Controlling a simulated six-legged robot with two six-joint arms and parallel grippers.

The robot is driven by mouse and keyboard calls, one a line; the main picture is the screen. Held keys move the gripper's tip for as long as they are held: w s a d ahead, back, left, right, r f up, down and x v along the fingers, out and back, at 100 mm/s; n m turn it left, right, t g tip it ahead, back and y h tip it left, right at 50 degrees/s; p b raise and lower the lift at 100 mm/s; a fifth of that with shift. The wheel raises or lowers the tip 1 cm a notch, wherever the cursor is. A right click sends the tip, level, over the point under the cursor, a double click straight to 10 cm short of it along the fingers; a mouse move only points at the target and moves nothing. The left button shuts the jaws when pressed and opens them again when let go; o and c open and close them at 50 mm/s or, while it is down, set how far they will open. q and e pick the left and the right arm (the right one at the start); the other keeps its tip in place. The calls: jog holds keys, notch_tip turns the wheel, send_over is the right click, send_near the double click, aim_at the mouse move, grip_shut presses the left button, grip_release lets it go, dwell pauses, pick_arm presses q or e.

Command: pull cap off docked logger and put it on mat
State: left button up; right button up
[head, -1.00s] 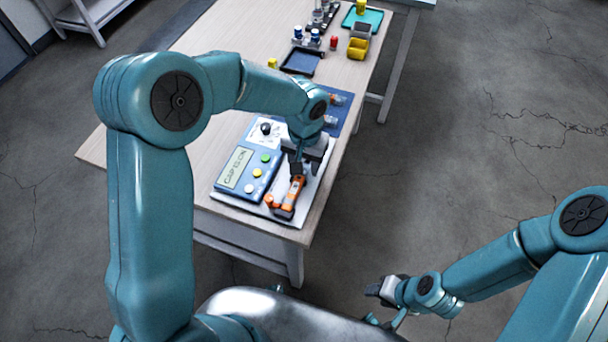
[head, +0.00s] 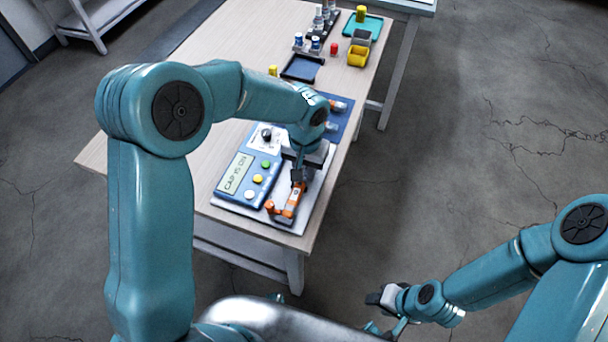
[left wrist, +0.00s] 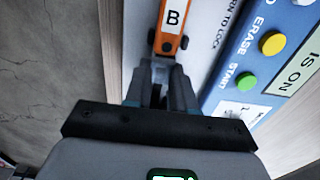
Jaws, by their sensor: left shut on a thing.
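The docked logger (head: 291,202) is an orange stick lying on the pale right strip of the blue dock (head: 241,187). The left wrist view shows it (left wrist: 171,28) with a white "B" label. My left gripper (head: 298,181) is at the logger's far end. In the left wrist view its fingers (left wrist: 160,75) are shut on the cap (left wrist: 158,66), a pale see-through piece mostly hidden between them. The cap is in line with the logger; any gap is unclear. The dock screen reads "CAP IS ON". A blue mat (head: 346,123) lies beyond. My right gripper (head: 381,297) is away from the table.
Orange loggers (head: 337,106) with clear ends lie on the blue mat. Behind are a dark tray (head: 302,68), a yellow bin (head: 357,56), a teal tray (head: 375,27) and bottles. The table's right edge is close to the dock.

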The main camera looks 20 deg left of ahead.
pick_arm(q)
jog(key=shift+w+p, duration=0.4)
jog(key=shift+w, duration=0.75)
dwell(0.6)
dwell(0.3)
jog(key=shift+r+p, duration=1.85)
jog(key=shift+r, duration=0.95)
